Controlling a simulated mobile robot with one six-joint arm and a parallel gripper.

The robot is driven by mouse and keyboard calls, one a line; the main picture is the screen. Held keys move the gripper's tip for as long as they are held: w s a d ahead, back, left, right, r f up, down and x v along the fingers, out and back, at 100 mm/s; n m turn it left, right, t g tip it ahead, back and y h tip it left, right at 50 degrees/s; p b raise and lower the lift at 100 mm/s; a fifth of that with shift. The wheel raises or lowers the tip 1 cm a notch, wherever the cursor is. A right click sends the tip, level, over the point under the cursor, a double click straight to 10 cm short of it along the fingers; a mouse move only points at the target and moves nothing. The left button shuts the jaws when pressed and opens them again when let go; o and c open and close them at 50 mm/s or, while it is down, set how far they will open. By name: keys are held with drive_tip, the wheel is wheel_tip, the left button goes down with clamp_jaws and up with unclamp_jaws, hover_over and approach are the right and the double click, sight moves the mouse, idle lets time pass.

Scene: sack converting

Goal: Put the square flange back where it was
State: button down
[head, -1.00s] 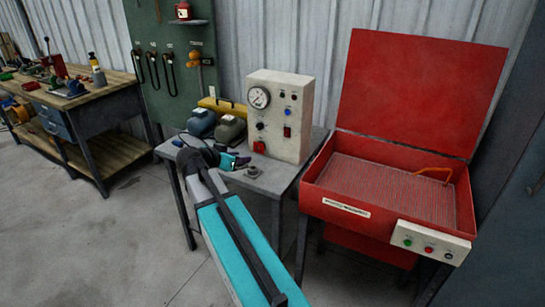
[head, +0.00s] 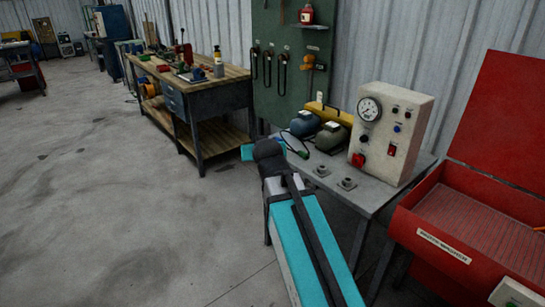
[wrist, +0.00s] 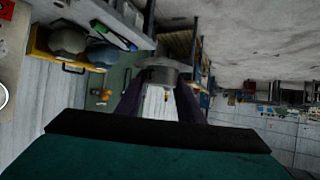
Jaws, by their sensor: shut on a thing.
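In the wrist view my gripper (wrist: 160,88) is shut on a grey metal piece with a pale flat rim (wrist: 161,72), which looks like the square flange. Its far side and exact outline are hidden. In the head view my arm reaches out over the floor left of the grey table (head: 368,199), and the fingers and held piece are hidden behind it. Two small grey flanged fittings stand on the table's front part, one to the left (head: 321,171) and one to the right (head: 347,184). Their base shapes are too small to tell.
A red open-lidded washer (head: 464,219) is at right. A wooden workbench (head: 222,88) stands at back left. The left floor is clear.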

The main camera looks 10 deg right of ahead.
drive_tip(key=shift+w+a+r+n+y, duration=0.15)
drive_tip(key=shift+a+r+n+y, duration=0.15)
drive_tip(key=shift+r, duration=0.15)
drive_tip(key=shift+w+a+r+n+y, duration=0.15)
drive_tip(key=shift+r+n+y, duration=0.15)
drive_tip(key=shift+r, duration=0.1)
drive_tip(key=shift+s, duration=0.1)
